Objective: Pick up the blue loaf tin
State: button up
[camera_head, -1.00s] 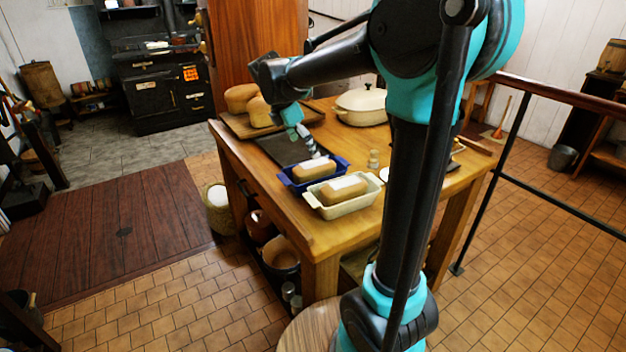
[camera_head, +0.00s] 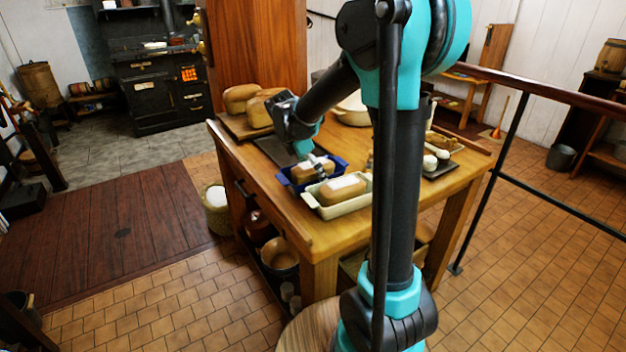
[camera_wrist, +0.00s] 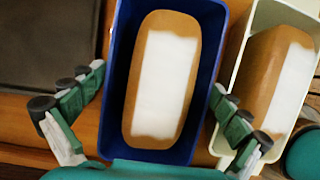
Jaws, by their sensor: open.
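The blue loaf tin (camera_head: 287,182) stands on the wooden table with a brown loaf (camera_head: 309,170) in it, topped with a white patch. In the wrist view the tin (camera_wrist: 113,95) lies between my open fingers, and the loaf (camera_wrist: 163,85) fills most of it. My gripper (camera_wrist: 150,115) points down over the tin, with one finger to its left and the other near its right wall, close to the cream tin. I cannot tell whether either finger touches it. My gripper (camera_head: 318,165) partly covers the tin and loaf in the head view.
A cream loaf tin (camera_head: 335,209) with another loaf stands close beside the blue one. A dark flat tray (camera_head: 270,149) lies behind, and a board with loaves (camera_head: 238,99) is farther back. A pale pot (camera_head: 350,110) is partly hidden by my arm.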

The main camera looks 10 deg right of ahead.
jog(key=c, duration=1.1)
jog(key=shift+o, duration=0.2)
jog(key=shift+r, duration=0.2)
